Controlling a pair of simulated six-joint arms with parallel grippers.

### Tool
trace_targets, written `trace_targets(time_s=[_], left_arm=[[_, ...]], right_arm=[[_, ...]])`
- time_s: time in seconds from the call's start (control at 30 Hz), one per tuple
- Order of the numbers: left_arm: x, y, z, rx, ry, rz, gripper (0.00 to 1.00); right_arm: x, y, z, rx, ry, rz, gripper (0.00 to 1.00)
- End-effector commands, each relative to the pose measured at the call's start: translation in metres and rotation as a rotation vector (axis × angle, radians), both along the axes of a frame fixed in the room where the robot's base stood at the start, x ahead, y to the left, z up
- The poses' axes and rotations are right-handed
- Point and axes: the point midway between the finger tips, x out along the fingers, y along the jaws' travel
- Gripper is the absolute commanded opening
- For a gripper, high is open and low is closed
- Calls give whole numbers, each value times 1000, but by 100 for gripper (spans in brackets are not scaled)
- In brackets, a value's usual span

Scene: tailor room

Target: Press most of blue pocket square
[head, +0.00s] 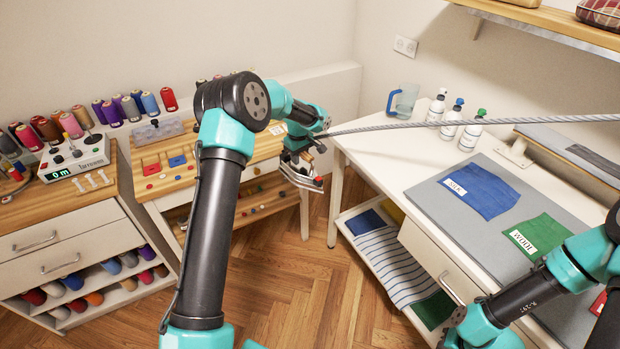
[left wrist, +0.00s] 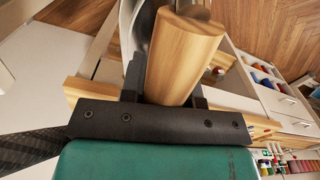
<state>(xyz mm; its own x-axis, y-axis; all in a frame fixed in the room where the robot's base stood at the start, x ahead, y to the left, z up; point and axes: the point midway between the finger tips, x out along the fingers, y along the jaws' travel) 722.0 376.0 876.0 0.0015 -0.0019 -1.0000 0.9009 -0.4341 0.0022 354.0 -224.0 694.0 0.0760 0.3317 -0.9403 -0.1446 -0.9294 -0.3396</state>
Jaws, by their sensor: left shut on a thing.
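The blue pocket square (head: 480,190), with a white label, lies on the grey pressing mat (head: 440,215) on the white table at right. My left gripper (head: 303,160) is well to the left of it, over the gap between the tables. In the left wrist view, my left gripper (left wrist: 165,92) is shut on a round wooden handle (left wrist: 185,55). The handle seems to be that of an iron (head: 306,182), small and partly hidden by the gripper in the head view. My right arm comes in at lower right; its gripper is out of view.
A braided cable (head: 450,123) runs from the gripper to the right, above the table. A green labelled cloth (head: 537,238) lies beside the blue one. Spray bottles (head: 452,123) and a blue jug (head: 403,101) stand at the back. Folded cloths fill the lower shelf (head: 345,222).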

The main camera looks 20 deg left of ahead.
Motion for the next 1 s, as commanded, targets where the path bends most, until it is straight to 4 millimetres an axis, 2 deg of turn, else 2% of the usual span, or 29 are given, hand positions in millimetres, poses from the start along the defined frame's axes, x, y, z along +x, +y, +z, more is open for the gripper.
trace_targets(time_s=[0.03,0.3,0.5,0.7,1.0], left_arm=[[5,9,16,2,-10,60,0],[11,48,84,0,-11,396,0],[11,65,119,0,-8,558,0],[10,70,132,1,-6,613,0],[10,70,132,1,-6,613,0]], right_arm=[[0,0,0,0,0,0,0],[0,0,0,0,0,0,0],[0,0,0,0,0,0,0],[0,0,0,0,0,0,0],[0,0,0,0,0,0,0]])
